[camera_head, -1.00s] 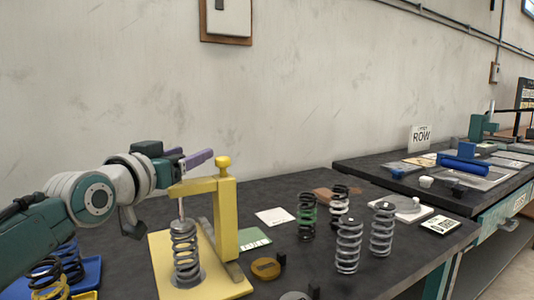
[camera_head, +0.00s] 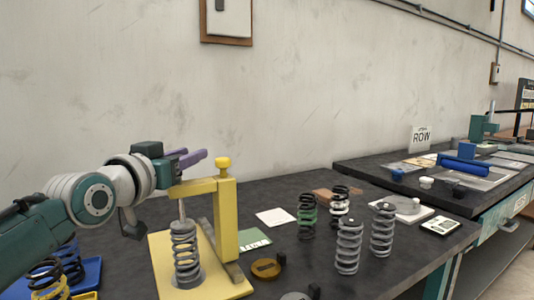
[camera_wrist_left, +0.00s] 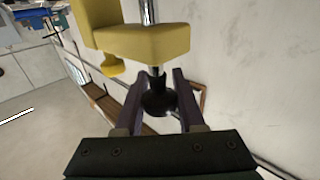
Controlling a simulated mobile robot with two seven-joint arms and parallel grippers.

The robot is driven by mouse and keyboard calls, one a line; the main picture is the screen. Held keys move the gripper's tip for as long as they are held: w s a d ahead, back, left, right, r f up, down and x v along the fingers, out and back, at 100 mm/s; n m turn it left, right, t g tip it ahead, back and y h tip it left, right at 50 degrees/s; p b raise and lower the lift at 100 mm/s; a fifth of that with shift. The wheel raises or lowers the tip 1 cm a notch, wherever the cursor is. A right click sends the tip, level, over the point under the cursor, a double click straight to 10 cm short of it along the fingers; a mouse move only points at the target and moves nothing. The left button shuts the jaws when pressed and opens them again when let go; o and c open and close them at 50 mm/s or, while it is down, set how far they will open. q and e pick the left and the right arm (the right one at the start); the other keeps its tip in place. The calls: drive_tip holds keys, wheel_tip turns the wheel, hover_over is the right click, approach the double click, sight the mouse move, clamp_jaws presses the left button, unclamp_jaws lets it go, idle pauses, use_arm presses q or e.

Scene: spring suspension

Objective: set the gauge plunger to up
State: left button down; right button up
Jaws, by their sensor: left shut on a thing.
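The yellow gauge (camera_head: 227,215) stands on a yellow base plate at the front left of the bench, with a yellow knob on top of its post. Its metal plunger rod (camera_head: 182,209) shows below the yellow arm, its lower end at the top of a grey coil spring (camera_head: 185,252). In the left wrist view the rod passes through the arm, and its black knob (camera_wrist_left: 158,102) sits close to the arm. My left gripper (camera_head: 196,158) is above the arm, its purple fingers (camera_wrist_left: 160,95) shut on the black knob. The knob is hidden in the head view. My right gripper is not in view.
Several loose springs (camera_head: 349,245) stand to the right of the gauge. A brass disc (camera_head: 266,268) and a white card (camera_head: 275,217) lie nearby. A blue tray (camera_head: 88,272) with springs is at the left, below my arm. Behind is a wall.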

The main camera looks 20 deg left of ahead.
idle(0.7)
use_arm(q)
wheel_tip(320, 180, up, 4)
drive_tip(key=p, duration=0.4)
drive_tip(key=shift+r, duration=0.35)
drive_tip(key=c, duration=0.8)
unclamp_jaws()
drive_tip(key=shift+c, duration=0.2)
drive_tip(key=o, duration=0.3)
drive_tip(key=shift+o, duration=0.2)
drive_tip(key=shift+s+f, duration=0.1)
drive_tip(key=shift+f, duration=0.1)
drive_tip(key=s, duration=0.9)
drive_tip(key=shift+s+d+p, duration=0.35)
drive_tip(key=shift+d+p, duration=0.05)
drive_tip(key=shift+p, duration=0.05)
